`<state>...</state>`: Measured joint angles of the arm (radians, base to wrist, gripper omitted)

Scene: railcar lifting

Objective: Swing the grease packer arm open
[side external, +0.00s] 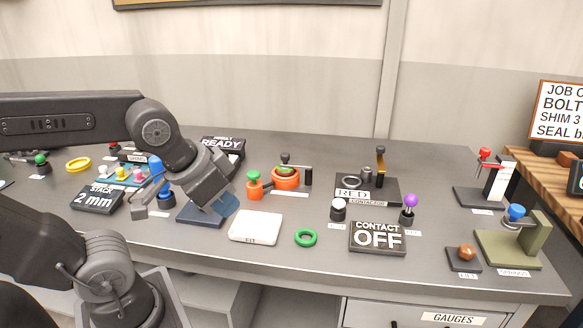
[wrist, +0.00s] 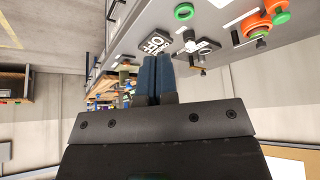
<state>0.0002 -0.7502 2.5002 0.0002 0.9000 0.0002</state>
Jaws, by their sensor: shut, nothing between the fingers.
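The likely grease packer is an orange round pot (side external: 287,180) with green inside, standing mid-bench. A dark arm with a black post (side external: 309,175) lies across its right side, and a dark knob shows at its back. The pot also shows near the upper right of the wrist view (wrist: 257,27). A small orange stand with a green knob (side external: 254,186) stands just left of it. My gripper (side external: 226,206) is left of these, low over the bench, and apart from the pot. Its blue fingers (wrist: 160,74) are together and empty in the wrist view.
A white tray (side external: 256,227), green ring (side external: 305,238) and CONTACT OFF sign (side external: 378,238) lie toward the front. A READY sign (side external: 223,148) stands behind my gripper. A contactor panel (side external: 368,189) with upright levers is right of the pot. Bare bench lies behind the pot.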

